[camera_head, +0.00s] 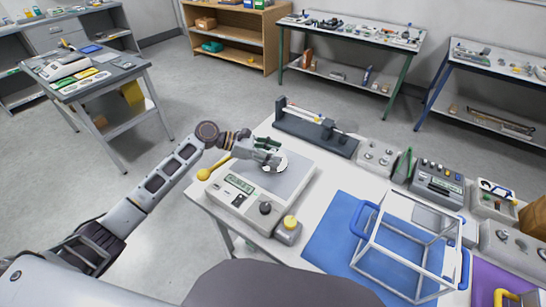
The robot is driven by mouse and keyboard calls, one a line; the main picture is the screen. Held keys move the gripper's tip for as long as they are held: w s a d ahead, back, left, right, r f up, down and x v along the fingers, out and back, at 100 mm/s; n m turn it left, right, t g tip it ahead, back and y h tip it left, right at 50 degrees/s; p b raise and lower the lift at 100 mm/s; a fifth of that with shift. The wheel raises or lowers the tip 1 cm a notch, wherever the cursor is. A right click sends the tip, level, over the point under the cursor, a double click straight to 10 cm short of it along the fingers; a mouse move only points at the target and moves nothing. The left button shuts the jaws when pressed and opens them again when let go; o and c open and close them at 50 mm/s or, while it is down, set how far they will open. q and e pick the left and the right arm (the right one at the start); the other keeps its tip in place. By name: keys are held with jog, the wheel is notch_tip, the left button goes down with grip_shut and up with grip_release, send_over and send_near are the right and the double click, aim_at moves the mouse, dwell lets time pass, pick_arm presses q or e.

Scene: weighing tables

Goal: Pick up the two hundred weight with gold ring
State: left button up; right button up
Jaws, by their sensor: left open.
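My left gripper (266,152) reaches in over the platform of the digital scale (275,186) and is open. A pale, round, shiny piece (275,166) shows right below the fingers, on or just over the platform. The gripper partly covers it, and I cannot tell whether the fingers touch it. No gold ring or number can be made out on it at this size, so I cannot confirm that it is the two hundred weight. My right gripper is not in view.
A yellow-tipped item (203,174) lies at the scale's left edge, and a grey block with a yellow top (290,223) stands at its right front. A dark balance (316,130) stands behind. A clear frame box with blue handles (408,249) stands on a blue mat (322,238).

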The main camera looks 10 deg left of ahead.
aim_at(273, 151)
pick_arm(q)
jog(key=shift+c, duration=0.2)
grip_shut()
jog(key=shift+r, duration=0.15)
jog(key=shift+r+p, duration=0.35)
jog(key=shift+r, duration=4.55)
